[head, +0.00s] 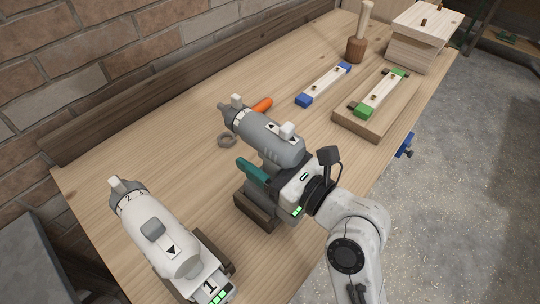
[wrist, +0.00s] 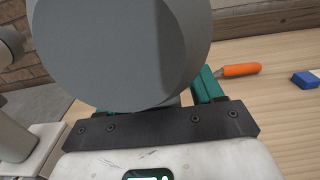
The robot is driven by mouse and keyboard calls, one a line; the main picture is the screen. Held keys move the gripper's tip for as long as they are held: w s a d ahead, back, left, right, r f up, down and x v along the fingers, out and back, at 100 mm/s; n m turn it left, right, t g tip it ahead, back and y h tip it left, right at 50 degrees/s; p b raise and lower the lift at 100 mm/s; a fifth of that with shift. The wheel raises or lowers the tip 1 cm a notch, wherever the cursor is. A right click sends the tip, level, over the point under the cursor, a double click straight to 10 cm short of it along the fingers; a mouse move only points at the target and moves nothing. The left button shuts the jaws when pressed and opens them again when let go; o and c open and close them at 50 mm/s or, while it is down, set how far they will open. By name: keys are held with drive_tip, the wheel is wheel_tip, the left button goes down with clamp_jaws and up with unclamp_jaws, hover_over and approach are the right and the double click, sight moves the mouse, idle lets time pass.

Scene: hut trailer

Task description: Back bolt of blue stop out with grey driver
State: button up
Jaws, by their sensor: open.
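The grey driver (head: 268,138) stands on a dark wooden base (head: 257,207) near the table's front edge, nose pointing up-left. My gripper (head: 268,165) is open, with a teal finger beside the grey driver's lower body; the other finger is mostly hidden behind the driver. In the wrist view, the driver's round grey end (wrist: 115,50) fills the upper left, and teal shows to its right. I cannot tell whether the fingers touch it. The blue stop (head: 325,83), a pale wooden bar with blue ends and small dark bolts, lies on the table at upper middle.
A white driver (head: 160,235) stands at lower left. A green-ended stop (head: 380,95) on a board, a mallet (head: 356,48) and a wooden box (head: 415,50) are at upper right.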

drive_tip(key=shift+a, duration=0.1)
drive_tip(key=shift+c, duration=0.2)
clamp_jaws()
idle(0.4)
drive_tip(key=shift+w+r, duration=0.1)
drive_tip(key=shift+r, duration=0.05)
